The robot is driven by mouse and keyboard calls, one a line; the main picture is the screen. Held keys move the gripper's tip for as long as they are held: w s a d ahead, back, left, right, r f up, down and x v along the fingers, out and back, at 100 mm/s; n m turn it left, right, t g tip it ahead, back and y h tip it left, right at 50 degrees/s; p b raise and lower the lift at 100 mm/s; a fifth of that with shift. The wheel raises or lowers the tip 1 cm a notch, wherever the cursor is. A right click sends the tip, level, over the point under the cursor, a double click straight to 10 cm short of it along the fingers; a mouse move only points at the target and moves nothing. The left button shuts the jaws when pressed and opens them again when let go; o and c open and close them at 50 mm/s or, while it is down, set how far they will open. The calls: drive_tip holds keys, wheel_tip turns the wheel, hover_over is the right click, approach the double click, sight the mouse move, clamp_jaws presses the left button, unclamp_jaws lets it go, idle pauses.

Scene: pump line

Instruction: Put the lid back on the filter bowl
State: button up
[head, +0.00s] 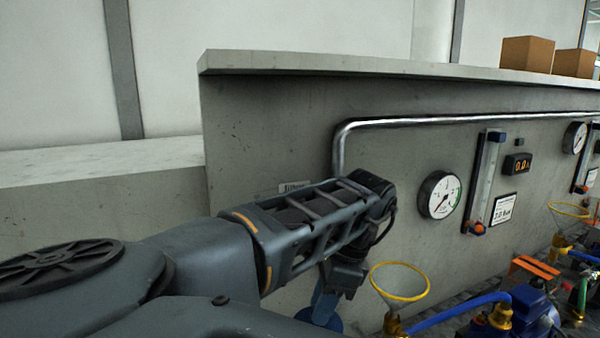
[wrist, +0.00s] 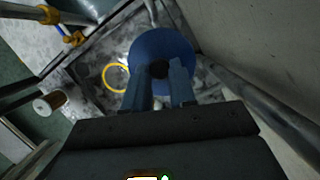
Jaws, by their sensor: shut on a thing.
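My gripper (wrist: 160,72) is shut on the dark knob of a round blue lid (wrist: 160,46), which lies flat across the fingertips in the wrist view. In the head view my gripper (head: 330,292) points down in front of the grey wall, with the blue lid (head: 324,314) below it, partly cut off by my arm. A yellow ring (wrist: 116,66) shows beside and below the lid in the wrist view; I cannot tell whether it belongs to the filter bowl. The bowl itself is not clearly seen in either view.
A clear funnel with a yellow rim (head: 400,282) stands right of my gripper on a brass fitting. Further right are a blue hose (head: 455,308) and a blue pump (head: 530,310). A gauge (head: 439,195) and a bent steel pipe (head: 430,120) are on the wall behind.

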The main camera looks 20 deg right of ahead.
sight(322, 328)
drive_tip(key=shift+f, duration=1.65)
drive_tip(key=shift+f+b, duration=0.55)
drive_tip(key=shift+f, duration=0.55)
drive_tip(key=shift+p, duration=0.55)
drive_tip(key=shift+f, duration=0.2)
idle(0.6)
drive_tip(key=o, duration=1)
drive_tip(key=shift+c, duration=0.2)
drive_tip(key=shift+o, duration=0.4)
drive_tip(key=o, duration=0.4)
